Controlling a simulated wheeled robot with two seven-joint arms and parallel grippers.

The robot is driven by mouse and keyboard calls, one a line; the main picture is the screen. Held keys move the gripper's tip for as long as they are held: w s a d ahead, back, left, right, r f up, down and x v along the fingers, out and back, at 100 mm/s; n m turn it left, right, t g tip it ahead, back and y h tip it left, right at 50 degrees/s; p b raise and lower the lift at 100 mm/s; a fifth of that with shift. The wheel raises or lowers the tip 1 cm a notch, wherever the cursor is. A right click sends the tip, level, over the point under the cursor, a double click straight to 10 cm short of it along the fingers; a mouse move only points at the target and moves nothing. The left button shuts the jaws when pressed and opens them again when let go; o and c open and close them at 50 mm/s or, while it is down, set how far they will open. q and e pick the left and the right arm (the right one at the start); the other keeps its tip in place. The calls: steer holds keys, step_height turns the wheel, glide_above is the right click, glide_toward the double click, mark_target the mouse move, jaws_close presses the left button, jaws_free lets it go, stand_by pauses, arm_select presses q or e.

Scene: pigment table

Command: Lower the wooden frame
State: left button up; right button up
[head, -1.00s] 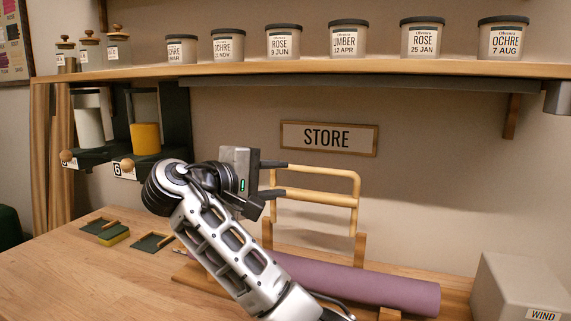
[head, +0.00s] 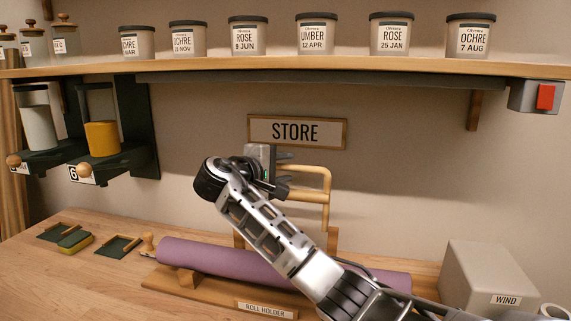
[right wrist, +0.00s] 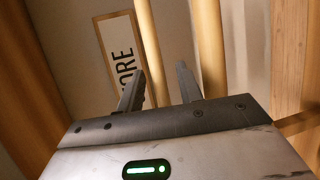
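The wooden frame (head: 328,190) stands upright behind the purple roll, with light rounded bars joined at curved corners. My right gripper (head: 288,172) is at its left part in the head view and hides some of it. In the right wrist view my right gripper's two fingers (right wrist: 160,85) are apart. One wooden bar (right wrist: 150,45) shows between them and another (right wrist: 210,50) passes to the right of the right finger. I see neither finger closed on a bar. My left gripper is not in view.
The purple roll (head: 220,259) lies on a wooden roll holder (head: 205,290) below my right arm. A grey WIND box (head: 488,275) stands at right. A shelf (head: 400,70) with jars runs above, and a red switch (head: 545,97) hangs under it.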

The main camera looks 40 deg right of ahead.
steer(key=shift+w+d+f, duration=0.1)
steer(key=shift+d, duration=0.4)
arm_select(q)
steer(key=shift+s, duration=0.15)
arm_select(e)
jaws_close()
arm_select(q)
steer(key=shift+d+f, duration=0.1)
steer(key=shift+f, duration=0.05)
arm_select(e)
steer(key=shift+a, duration=0.15)
